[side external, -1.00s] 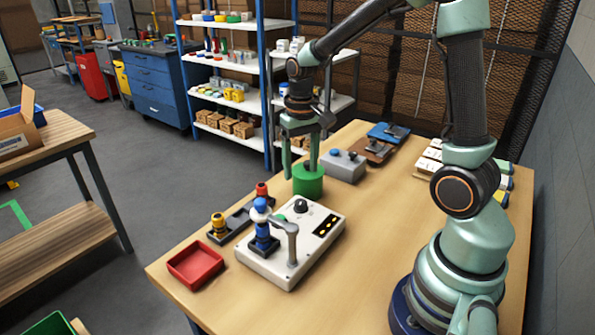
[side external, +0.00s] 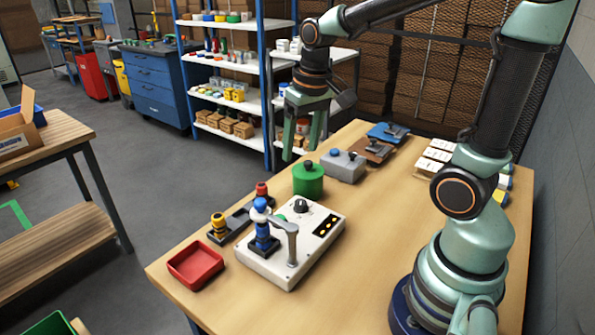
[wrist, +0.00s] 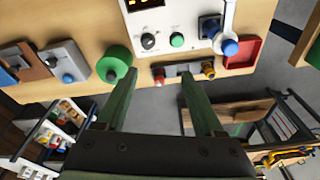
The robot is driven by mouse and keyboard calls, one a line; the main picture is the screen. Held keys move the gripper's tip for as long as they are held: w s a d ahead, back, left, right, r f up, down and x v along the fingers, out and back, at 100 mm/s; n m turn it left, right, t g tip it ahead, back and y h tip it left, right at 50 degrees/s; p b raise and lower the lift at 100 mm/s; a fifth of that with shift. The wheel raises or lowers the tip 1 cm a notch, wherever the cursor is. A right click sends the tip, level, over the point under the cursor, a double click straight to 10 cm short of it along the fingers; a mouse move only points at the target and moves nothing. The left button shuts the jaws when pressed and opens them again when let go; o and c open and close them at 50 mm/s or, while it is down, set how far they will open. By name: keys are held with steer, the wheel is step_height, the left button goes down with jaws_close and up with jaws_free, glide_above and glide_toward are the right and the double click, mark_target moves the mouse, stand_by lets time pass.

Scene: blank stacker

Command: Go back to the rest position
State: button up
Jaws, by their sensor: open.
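My gripper (side external: 302,139) is open and empty. In the side view it hangs above the table's far left edge, over and slightly left of a green cylinder (side external: 308,180) with a dark knob on top. The cylinder stands upright on the wooden table (side external: 400,240), apart from the fingers. In the wrist view my gripper's two green fingers (wrist: 158,90) are spread wide with nothing between their tips. The green cylinder (wrist: 114,64) shows just beyond the left fingertip.
A white control box (side external: 268,268) with a blue-topped post and grey lever stands near the front. Beside it are a dark rack (side external: 238,222) with yellow and red pegs and a red tray (side external: 195,263). A grey box (side external: 343,168) sits behind the cylinder. Shelves (side external: 232,62) stand beyond the table.

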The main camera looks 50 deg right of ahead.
steer(key=s+a+r+n+t, duration=0.3)
steer(key=s+a, duration=0.2)
steer(key=shift+s+r+t, duration=0.3)
